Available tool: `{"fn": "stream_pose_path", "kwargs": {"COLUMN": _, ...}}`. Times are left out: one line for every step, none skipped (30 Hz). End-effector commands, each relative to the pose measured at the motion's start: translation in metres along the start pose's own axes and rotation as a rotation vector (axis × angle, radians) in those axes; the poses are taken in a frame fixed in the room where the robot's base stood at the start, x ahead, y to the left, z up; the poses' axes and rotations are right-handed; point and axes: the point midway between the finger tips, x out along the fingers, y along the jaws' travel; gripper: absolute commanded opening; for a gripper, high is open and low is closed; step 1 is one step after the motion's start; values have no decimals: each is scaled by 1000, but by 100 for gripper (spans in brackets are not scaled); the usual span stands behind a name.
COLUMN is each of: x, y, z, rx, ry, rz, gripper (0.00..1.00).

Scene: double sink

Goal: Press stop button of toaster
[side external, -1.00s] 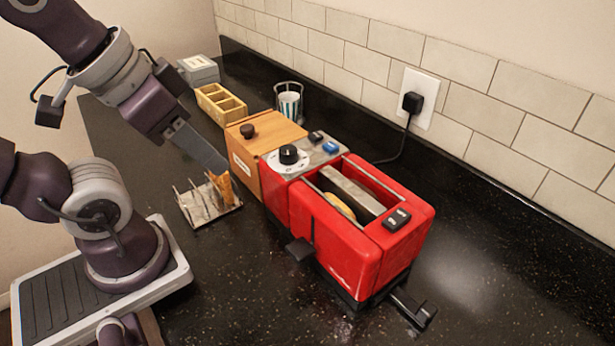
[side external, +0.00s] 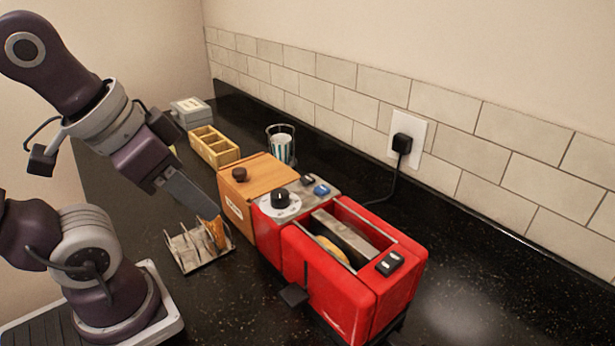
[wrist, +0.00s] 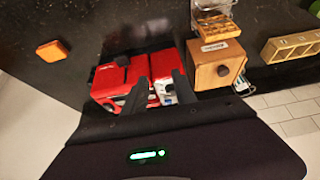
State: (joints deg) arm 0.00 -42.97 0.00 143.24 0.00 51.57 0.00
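A red toaster (side external: 335,290) stands on the dark counter; bread shows inside its slot. Its top panel has a black dial (side external: 280,198), a blue button (side external: 322,190) and a black button (side external: 308,180) behind the dial. Black switches (side external: 389,263) sit at the near end. My gripper (side external: 214,212) is to the left of the toaster, above the toast rack (side external: 187,252), apart from the buttons. In the wrist view my gripper (wrist: 158,78) has its two fingers apart with nothing held. The fingers partly cover the toaster (wrist: 110,82) there.
A wooden box (side external: 255,175) adjoins the toaster. Beyond it are a yellow divided tray (side external: 213,150), a glass with a striped cup (side external: 281,148) and a grey box (side external: 190,110). A black plug (side external: 402,143) and cord are at the tiled wall. An orange block (wrist: 52,50) shows in the wrist view.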

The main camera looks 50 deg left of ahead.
Motion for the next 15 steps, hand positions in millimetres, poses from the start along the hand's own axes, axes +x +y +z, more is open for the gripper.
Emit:
{"fn": "stream_pose_path", "kwargs": {"x": 0, "y": 0, "z": 0, "rx": 0, "ry": 0, "rz": 0, "gripper": 21}}
{"fn": "stream_pose_path", "kwargs": {"x": 0, "y": 0, "z": 0, "rx": 0, "ry": 0, "rz": 0, "gripper": 15}}
{"fn": "stream_pose_path", "kwargs": {"x": 0, "y": 0, "z": 0, "rx": 0, "ry": 0, "rz": 0, "gripper": 7}}
{"fn": "stream_pose_path", "kwargs": {"x": 0, "y": 0, "z": 0, "rx": 0, "ry": 0, "rz": 0, "gripper": 1}}
{"fn": "stream_pose_path", "kwargs": {"x": 0, "y": 0, "z": 0, "rx": 0, "ry": 0, "rz": 0, "gripper": 0}}
{"fn": "stream_pose_path", "kwargs": {"x": 0, "y": 0, "z": 0, "rx": 0, "ry": 0, "rz": 0, "gripper": 0}}
{"fn": "stream_pose_path", "kwargs": {"x": 0, "y": 0, "z": 0, "rx": 0, "ry": 0, "rz": 0, "gripper": 0}}
{"fn": "stream_pose_path", "kwargs": {"x": 0, "y": 0, "z": 0, "rx": 0, "ry": 0, "rz": 0, "gripper": 0}}
{"fn": "stream_pose_path", "kwargs": {"x": 0, "y": 0, "z": 0, "rx": 0, "ry": 0, "rz": 0, "gripper": 0}}
{"fn": "stream_pose_path", "kwargs": {"x": 0, "y": 0, "z": 0, "rx": 0, "ry": 0, "rz": 0, "gripper": 0}}
{"fn": "stream_pose_path", "kwargs": {"x": 0, "y": 0, "z": 0, "rx": 0, "ry": 0, "rz": 0, "gripper": 0}}
{"fn": "stream_pose_path", "kwargs": {"x": 0, "y": 0, "z": 0, "rx": 0, "ry": 0, "rz": 0, "gripper": 0}}
{"fn": "stream_pose_path", "kwargs": {"x": 0, "y": 0, "z": 0, "rx": 0, "ry": 0, "rz": 0, "gripper": 0}}
{"fn": "stream_pose_path", "kwargs": {"x": 0, "y": 0, "z": 0, "rx": 0, "ry": 0, "rz": 0, "gripper": 0}}
{"fn": "stream_pose_path", "kwargs": {"x": 0, "y": 0, "z": 0, "rx": 0, "ry": 0, "rz": 0, "gripper": 0}}
